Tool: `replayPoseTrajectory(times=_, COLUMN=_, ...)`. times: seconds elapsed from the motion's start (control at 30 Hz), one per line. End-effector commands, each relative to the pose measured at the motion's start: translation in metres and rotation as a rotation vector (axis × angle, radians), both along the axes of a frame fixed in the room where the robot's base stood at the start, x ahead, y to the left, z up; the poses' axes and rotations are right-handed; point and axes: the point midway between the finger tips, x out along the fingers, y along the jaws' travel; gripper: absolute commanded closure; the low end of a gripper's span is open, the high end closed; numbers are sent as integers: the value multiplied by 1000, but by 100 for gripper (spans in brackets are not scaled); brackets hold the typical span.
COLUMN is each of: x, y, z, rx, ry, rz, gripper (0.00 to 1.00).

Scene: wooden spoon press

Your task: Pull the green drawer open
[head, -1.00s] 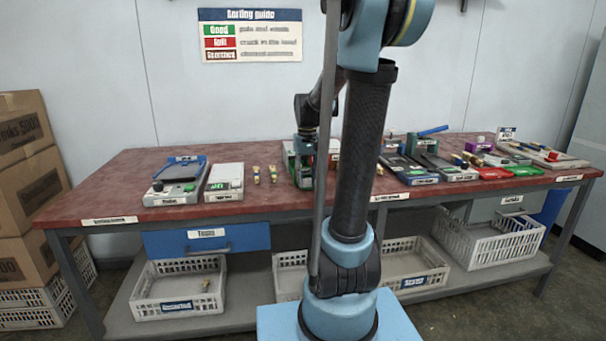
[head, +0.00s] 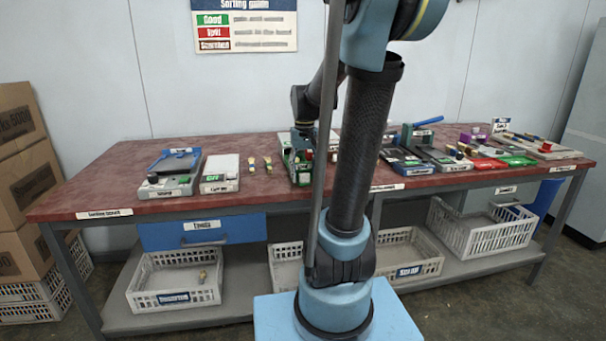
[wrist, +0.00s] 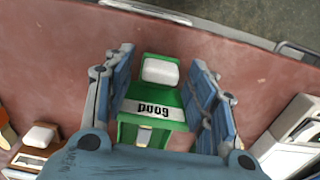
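A green drawer (wrist: 155,116) with a white label reading "Good", upside down, shows in the wrist view. A white block-like part (wrist: 160,72), perhaps its handle, is at its end toward the table edge. My gripper (wrist: 160,62) is open, with one blue-grey finger on each side of the green drawer and visible gaps. In the head view a green unit (head: 300,172) stands on the red table top, with my gripper (head: 303,140) just above or behind it, partly hidden by my arm. I cannot tell how far the drawer is out.
The red table (head: 110,178) carries a blue-lidded device (head: 172,165), a grey box (head: 219,175) and small spoon-like pieces (head: 258,164) near the green unit. A closed blue drawer (head: 200,230) and white crates (head: 175,285) are below. Bare table surface lies before the green drawer.

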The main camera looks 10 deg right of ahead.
Motion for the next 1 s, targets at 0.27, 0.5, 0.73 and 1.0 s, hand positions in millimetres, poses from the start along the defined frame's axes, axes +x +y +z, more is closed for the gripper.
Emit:
replayPoseTrajectory(times=0.27, x=0, y=0, z=1, rx=0, ry=0, rz=0, gripper=48)
replayPoseTrajectory(times=0.5, x=0, y=0, z=22, rx=0, ry=0, rz=0, gripper=48)
replayPoseTrajectory(times=0.73, x=0, y=0, z=59, rx=0, ry=0, rz=0, gripper=48)
replayPoseTrajectory(times=1.0, x=1, y=0, z=99, rx=0, ry=1, rz=0, gripper=48)
